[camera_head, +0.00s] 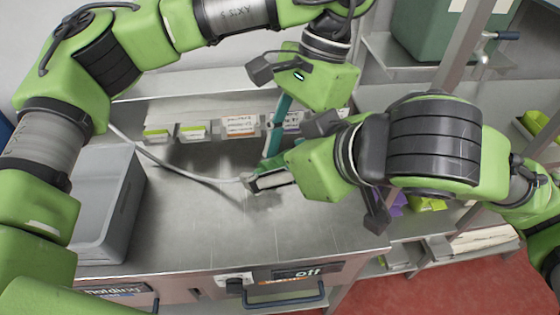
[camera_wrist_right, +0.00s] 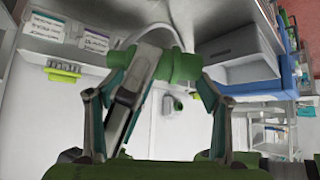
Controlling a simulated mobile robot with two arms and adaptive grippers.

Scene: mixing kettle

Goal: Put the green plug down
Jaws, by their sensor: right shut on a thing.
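The green plug (camera_head: 274,164) is over the steel worktop (camera_head: 200,225) near its middle, largely covered by the gripper fingers. In the right wrist view the plug (camera_wrist_right: 178,66) lies crosswise between the fingertips. My right gripper (camera_head: 262,178) is shut on it. A pale cable (camera_head: 195,178) runs from the left along the worktop to the plug. Whether the plug touches the worktop is unclear. My left gripper (camera_head: 283,112) hangs from above, just behind the right one; its fingertips are partly hidden and its opening is unclear.
A grey bin (camera_head: 128,207) stands at the left of the worktop. Labelled cards (camera_head: 240,125) and small yellow-green items (camera_head: 193,133) line the back ledge. A front panel with handles (camera_head: 285,298) is below. Bare worktop lies in front of the grippers. Shelves stand at right.

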